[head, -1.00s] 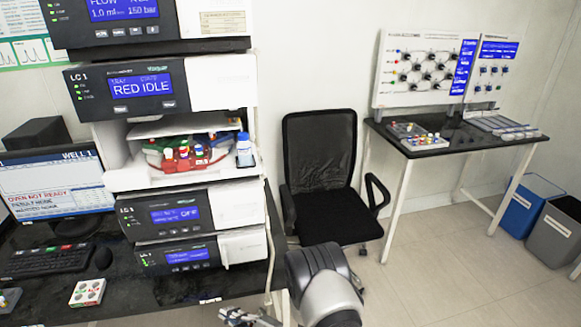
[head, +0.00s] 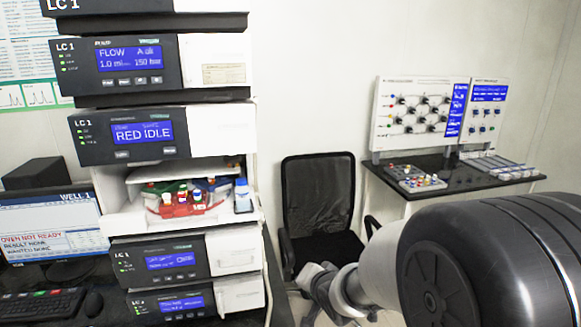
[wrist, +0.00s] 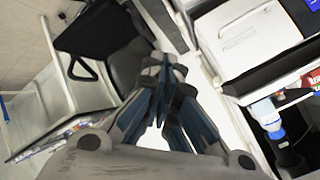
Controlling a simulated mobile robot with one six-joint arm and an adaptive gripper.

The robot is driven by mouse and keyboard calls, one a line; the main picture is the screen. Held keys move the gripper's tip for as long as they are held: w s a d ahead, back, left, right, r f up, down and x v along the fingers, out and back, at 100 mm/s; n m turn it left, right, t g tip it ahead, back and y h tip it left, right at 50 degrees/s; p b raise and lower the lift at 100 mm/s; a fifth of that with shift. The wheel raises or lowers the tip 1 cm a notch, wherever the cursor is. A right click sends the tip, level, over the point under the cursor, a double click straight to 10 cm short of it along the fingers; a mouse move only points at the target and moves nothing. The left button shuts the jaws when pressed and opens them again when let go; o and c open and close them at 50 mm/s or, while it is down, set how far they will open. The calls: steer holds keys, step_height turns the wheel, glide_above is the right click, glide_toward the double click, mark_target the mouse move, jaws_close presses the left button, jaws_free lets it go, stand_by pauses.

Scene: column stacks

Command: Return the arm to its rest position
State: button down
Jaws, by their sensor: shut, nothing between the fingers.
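My arm fills the lower right of the head view, in front of the chair. My gripper (wrist: 165,75) shows in the wrist view with its fingers together and nothing between them. In the head view the gripper end (head: 318,280) is small and partly hidden by my own arm, just in front of the chair seat and to the right of the instrument stack. It is clear of the stack.
The LC 1 stack (head: 122,136) stands at the left, with an open bay holding a red vial rack (head: 178,209) and a blue-capped bottle (head: 242,197). A black chair (head: 318,205) and a side bench (head: 455,174) with panels stand behind my arm.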

steer(key=s+d+r+n+h, duration=0.1)
steer(key=s+d+r+h, duration=0.1)
steer(key=s+d+r, duration=0.4)
steer(key=s+d+r+n+g, duration=0.1)
steer(key=s+d+n+g, duration=0.1)
steer(key=s, duration=1.2)
steer(key=s+d+r+n+g+h, duration=0.1)
steer(key=s+d+r+n+g, duration=0.1)
steer(key=s, duration=1.2)
steer(key=shift+d+n+g, duration=0.35)
steer(key=shift+n+g, duration=0.25)
steer(key=shift+g, duration=0.2)
